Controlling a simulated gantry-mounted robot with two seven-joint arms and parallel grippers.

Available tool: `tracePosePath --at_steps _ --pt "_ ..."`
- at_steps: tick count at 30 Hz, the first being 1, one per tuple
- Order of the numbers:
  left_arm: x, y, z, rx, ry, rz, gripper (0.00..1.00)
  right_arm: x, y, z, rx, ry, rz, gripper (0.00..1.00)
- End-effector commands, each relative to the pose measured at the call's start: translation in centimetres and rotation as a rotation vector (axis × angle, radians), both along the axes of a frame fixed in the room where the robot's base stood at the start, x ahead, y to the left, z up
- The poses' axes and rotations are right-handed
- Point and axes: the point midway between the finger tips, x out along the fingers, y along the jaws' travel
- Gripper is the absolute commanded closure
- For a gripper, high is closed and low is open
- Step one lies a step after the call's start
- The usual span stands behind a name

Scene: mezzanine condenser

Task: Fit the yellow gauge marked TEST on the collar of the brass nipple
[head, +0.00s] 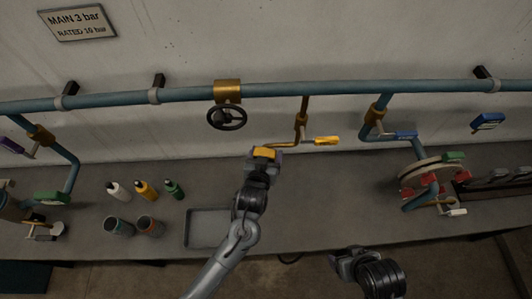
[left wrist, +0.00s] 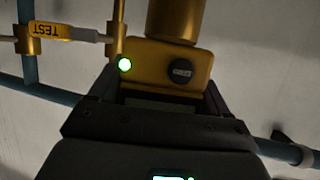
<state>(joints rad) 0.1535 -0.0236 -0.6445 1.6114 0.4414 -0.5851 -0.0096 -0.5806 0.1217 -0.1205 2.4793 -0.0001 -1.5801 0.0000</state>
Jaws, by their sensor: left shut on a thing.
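My left gripper (head: 264,157) is shut on a yellow block-shaped gauge (head: 264,152), close to the left end of a thin brass pipe (head: 288,146). In the left wrist view, the gauge (left wrist: 150,63) sits between the fingers, with a lit green lamp and a black knob. A brass cylinder (left wrist: 176,18) stands at its upper edge; I cannot tell whether they are joined. The TEST label shows on a yellow lever (left wrist: 55,31) beside it, also seen in the head view (head: 326,141). My right gripper (head: 350,258) is low at the right; its fingers are unclear.
A blue main pipe (head: 280,88) runs along the wall, with a black handwheel (head: 227,117). A grey tray (head: 203,228), bottles (head: 146,189) and cups (head: 118,227) stand left on the bench. A large wheel (head: 432,170) and a blue-handled valve (head: 398,135) are at the right.

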Motion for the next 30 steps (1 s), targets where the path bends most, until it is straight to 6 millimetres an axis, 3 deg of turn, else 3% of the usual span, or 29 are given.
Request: tracePosePath --at_steps 30 --pt "0.06 0.01 -0.11 -0.002 -0.002 0.001 0.66 0.04 0.13 0.47 0.006 -0.001 -0.004 0.26"
